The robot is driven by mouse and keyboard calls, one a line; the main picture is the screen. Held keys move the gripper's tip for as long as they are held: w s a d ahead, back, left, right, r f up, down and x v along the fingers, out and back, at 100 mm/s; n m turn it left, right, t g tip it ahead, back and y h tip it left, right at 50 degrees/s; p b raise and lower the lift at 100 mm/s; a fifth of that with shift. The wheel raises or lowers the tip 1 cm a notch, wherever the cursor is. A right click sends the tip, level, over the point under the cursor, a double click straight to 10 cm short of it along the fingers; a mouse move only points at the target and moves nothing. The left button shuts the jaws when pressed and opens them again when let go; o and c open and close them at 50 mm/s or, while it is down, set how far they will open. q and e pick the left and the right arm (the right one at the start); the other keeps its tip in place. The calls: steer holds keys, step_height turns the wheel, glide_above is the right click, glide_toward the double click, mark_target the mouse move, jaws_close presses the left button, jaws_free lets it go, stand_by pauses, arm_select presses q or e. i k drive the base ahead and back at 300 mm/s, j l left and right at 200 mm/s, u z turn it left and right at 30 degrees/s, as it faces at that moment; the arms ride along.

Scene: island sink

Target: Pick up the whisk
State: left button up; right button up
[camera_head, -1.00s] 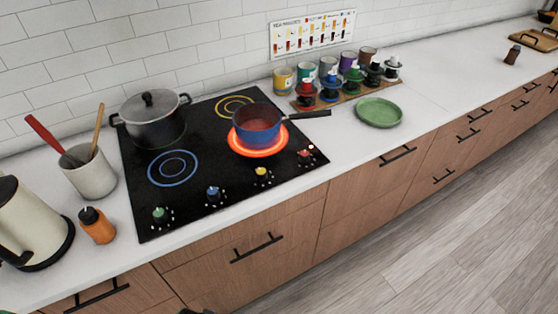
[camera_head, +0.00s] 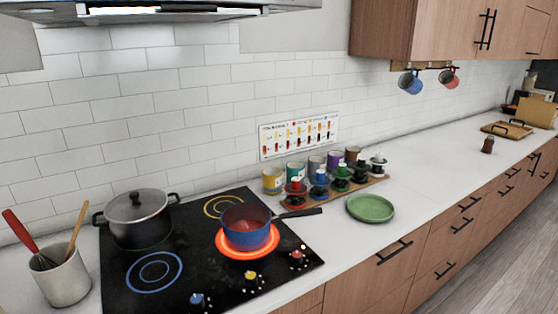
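The whisk (camera_head: 20,226) has a red handle and stands in a light grey utensil crock (camera_head: 64,281) at the lower left of the head view. Its handle leans up and to the left out of the crock, and its dark wires go down inside, where the lower part is hidden. A wooden-handled utensil (camera_head: 76,226) stands in the same crock, to the right of the whisk. Neither of my grippers is in view.
A black cooktop (camera_head: 128,290) is right of the crock, with a lidded dark pot (camera_head: 140,222) and a blue pan (camera_head: 246,229) on a glowing red burner. Several cups and a green plate (camera_head: 370,208) sit farther right. A range hood (camera_head: 150,12) hangs above.

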mark_target(20, 231)
steer(key=u, duration=1.65)
steer(key=z, duration=1.35)
steer(key=u, duration=1.35)
steer(key=i+j+z, duration=0.3)
steer(key=j, duration=0.25)
steer(key=j+z, duration=0.15)
steer(key=j, duration=0.15)
steer(key=i, duration=0.05)
